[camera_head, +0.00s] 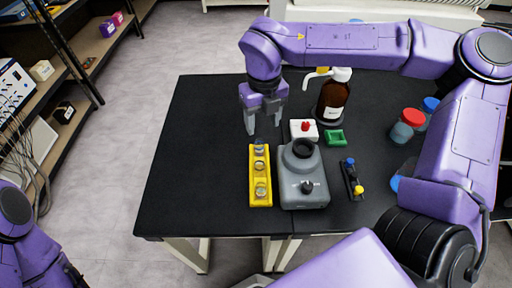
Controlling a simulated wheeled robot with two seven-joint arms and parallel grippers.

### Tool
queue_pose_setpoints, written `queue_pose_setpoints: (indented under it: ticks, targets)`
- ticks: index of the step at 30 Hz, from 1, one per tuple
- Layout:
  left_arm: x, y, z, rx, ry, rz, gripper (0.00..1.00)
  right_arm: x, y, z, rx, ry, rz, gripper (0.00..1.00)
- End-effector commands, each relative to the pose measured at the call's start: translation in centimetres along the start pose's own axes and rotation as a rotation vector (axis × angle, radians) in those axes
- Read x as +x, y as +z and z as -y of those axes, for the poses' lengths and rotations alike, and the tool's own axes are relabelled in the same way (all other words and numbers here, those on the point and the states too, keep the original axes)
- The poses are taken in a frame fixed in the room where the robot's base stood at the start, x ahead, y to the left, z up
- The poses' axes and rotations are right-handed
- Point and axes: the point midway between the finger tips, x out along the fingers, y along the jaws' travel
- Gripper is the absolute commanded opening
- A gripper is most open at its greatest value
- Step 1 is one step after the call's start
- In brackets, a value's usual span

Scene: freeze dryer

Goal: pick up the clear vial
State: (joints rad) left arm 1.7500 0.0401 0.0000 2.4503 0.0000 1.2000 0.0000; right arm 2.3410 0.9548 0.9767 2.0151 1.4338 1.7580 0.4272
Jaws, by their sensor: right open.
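A yellow rack (268,200) stands on the black table, left of the grey device. It holds a row of small vials: one at the far end (259,146), one in the middle (259,165) and one at the near end (261,190). They look glassy, but they are too small to tell which one is the clear vial. My right gripper (264,126) points down just beyond the far end of the rack. Its fingers are apart with nothing between them. My left arm shows at the lower left; its gripper is out of view.
A grey device (305,190) stands right of the rack. Behind it are a white box with a red knob (303,130), a green holder (334,137) and a brown bottle (333,101). A black rack with capped vials (352,180) and lidded jars (403,130) stand right. The table's left side is clear.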

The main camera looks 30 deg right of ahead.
Motion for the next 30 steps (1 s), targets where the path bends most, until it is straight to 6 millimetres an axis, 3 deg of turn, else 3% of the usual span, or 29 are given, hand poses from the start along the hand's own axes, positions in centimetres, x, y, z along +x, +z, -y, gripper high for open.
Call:
queue_pose_setpoints:
  ticks: [3, 8, 15, 24, 27, 30]
  targets:
    - [-0.2, -0.1, 0.0, 0.000, 0.000, 0.000, 0.53, 2.3, -0.1, -0.1, -0.003, -0.001, -0.004, 0.59]
    - [-0.4, -0.2, 0.0, 0.000, 0.000, 0.000, 0.53, 4.2, 0.1, -0.2, -0.004, 0.000, -0.003, 0.59]
    - [-1.0, -0.4, 0.1, 0.000, 0.000, 0.000, 0.53, 8.3, 0.6, -0.7, -0.005, -0.001, -0.004, 0.59]
    - [-1.0, -0.4, 0.1, 0.000, 0.000, 0.000, 0.53, 9.1, 0.7, -0.7, -0.006, 0.000, 0.000, 0.59]
    - [-1.0, -0.4, 0.1, 0.000, 0.000, 0.000, 0.53, 9.1, 0.7, -0.7, -0.006, 0.000, 0.000, 0.26]
    - [-1.0, -0.4, 0.1, 0.000, 0.000, 0.000, 0.53, 9.1, 0.7, -0.7, -0.006, 0.000, 0.000, 0.00]
